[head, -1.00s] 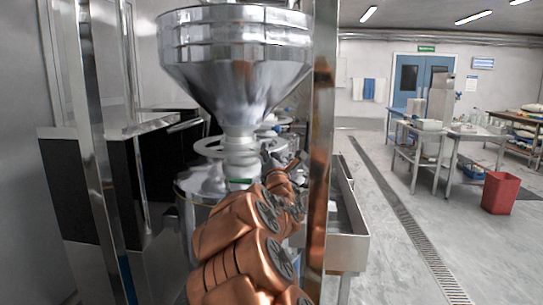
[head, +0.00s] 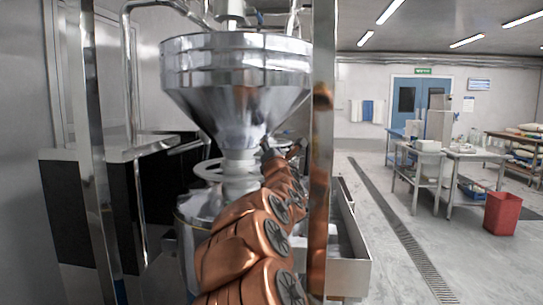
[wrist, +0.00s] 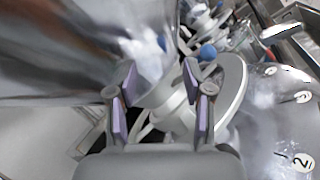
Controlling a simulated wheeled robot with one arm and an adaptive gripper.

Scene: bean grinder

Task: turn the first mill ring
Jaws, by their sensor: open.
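A pale grey spoked ring (head: 207,170) sits around the neck under the steel hopper (head: 235,85), above a metal mill body (head: 200,208). In the wrist view the ring (wrist: 236,88) is just beyond and to the right of my fingers, its left part partly hidden by them. My gripper (wrist: 162,100) is open, its two purple-padded fingers apart with nothing gripped between them. In the head view my gripper (head: 284,150) is small and dark, at the right of the hopper's lower cone. I cannot tell whether a finger touches the ring.
A steel post (head: 321,160) stands close to the right of my arm. Another pale ring (wrist: 205,28) with coloured knobs lies farther back. A round tag marked 2 (wrist: 302,160) is at lower right. A red bin (head: 502,212) stands far right on open floor.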

